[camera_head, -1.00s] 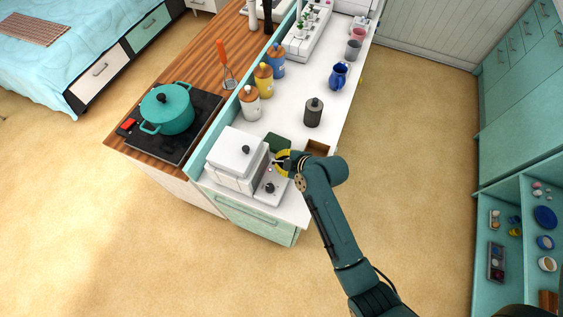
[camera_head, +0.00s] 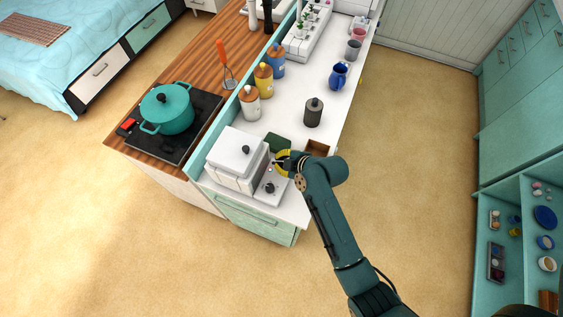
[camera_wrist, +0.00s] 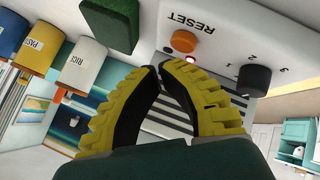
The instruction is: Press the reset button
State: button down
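The orange reset button (camera_wrist: 184,41) is a round knob on a white panel, beside the word RESET in the wrist view. The panel belongs to the white appliance (camera_head: 236,160) at the near end of the counter in the head view. My gripper (camera_wrist: 161,70) has yellow ribbed fingers with black inner sides. Its tips appear together, with nothing seen between them, and lie just below the button in the wrist picture. I cannot tell whether they touch the panel. In the head view my gripper (camera_head: 279,163) is over the panel's far end; the button is not clear there.
A black dial (camera_wrist: 254,78) sits on the same panel, right of the fingers in the wrist view. A dark green block (camera_head: 278,142) and a brown open box (camera_head: 317,148) are close by. A dark canister (camera_head: 313,112) stands farther back. Open floor lies right of the counter.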

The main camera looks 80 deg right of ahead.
jog(key=shift+f, duration=0.1)
jog(key=shift+f+b, duration=0.3)
jog(key=shift+f, duration=0.05)
jog(key=shift+f+b, duration=0.3)
jog(key=shift+f, duration=0.15)
dwell(0.4)
jog(key=shift+r, duration=0.1)
jog(key=shift+r+p, duration=0.75)
jog(key=shift+r, duration=0.05)
notch_tip(320, 180, up, 5)
jog(key=p, duration=0.4)
